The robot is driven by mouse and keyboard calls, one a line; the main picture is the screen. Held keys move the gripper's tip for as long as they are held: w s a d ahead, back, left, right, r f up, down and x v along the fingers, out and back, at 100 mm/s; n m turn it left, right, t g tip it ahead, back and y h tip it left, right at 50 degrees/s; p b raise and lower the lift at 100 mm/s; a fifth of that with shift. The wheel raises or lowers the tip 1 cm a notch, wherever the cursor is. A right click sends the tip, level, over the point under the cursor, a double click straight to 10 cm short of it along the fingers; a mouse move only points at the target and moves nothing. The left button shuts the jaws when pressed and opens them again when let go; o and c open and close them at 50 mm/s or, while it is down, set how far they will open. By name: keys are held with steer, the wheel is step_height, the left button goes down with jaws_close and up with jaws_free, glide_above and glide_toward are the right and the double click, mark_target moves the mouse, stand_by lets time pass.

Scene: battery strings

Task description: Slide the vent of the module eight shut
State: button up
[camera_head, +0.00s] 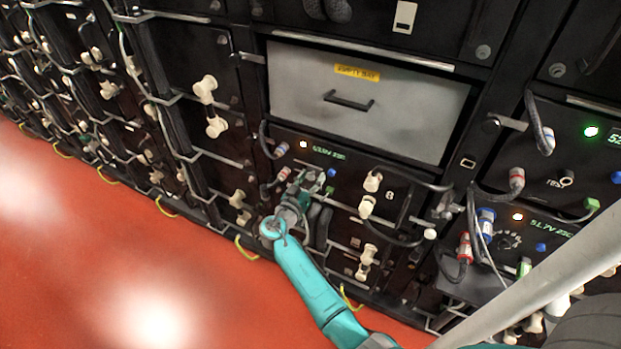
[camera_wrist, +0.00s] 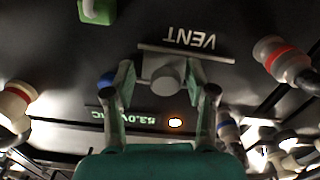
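Module eight (camera_head: 345,168) is a black panel below the grey bay cover, with a small "8" on its front and a lit green readout. In the wrist view its face is upside down, with the word VENT (camera_wrist: 189,39) above a thin grey slot strip (camera_wrist: 215,55). In the head view my gripper (camera_head: 306,182) is at the panel's left half and hides the vent.
A blue knob (camera_wrist: 107,79), a green connector (camera_wrist: 97,10) and a red-ringed cable plug (camera_wrist: 280,58) surround the fingers. Looped cables and white plugs (camera_head: 367,206) lie to the right. The grey empty-bay cover (camera_head: 400,110) is above. Red floor (camera_head: 120,260) is open at left.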

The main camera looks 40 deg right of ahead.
steer(key=shift+a, duration=0.1)
steer(key=v, duration=1.1)
steer(key=shift+s+a, duration=0.15)
steer(key=shift+a, duration=0.25)
steer(key=s+a+f+n+t+y, duration=0.2)
steer(key=s+f+n+y, duration=0.35)
steer(key=s+f, duration=0.5)
steer(key=s+a+f+n+t+y, duration=0.1)
steer(key=s+a+f+n+y, duration=0.1)
steer(key=s+a+y, duration=0.3)
steer(key=s+a+f+n+t+y, duration=0.1)
steer(key=s+a+f+n, duration=0.15)
steer(key=s, duration=0.45)
steer(key=s+a+r+n+t+y, duration=0.1)
steer(key=s+a+r+y, duration=0.25)
steer(key=s, duration=0.35)
steer(key=s+a+r+t+y, duration=0.1)
steer(key=s+a+r, duration=0.1)
steer(key=s+r, duration=0.4)
steer(key=s+a+r+t+y, duration=0.1)
steer(key=s+r, duration=0.5)
steer(key=r, duration=0.8)
steer(key=shift+a+n+t, duration=0.4)
steer(key=shift+a+t, duration=0.25)
steer(key=shift+t, duration=0.15)
steer(key=shift+s+r, duration=0.1)
steer(key=shift+c, duration=0.3)
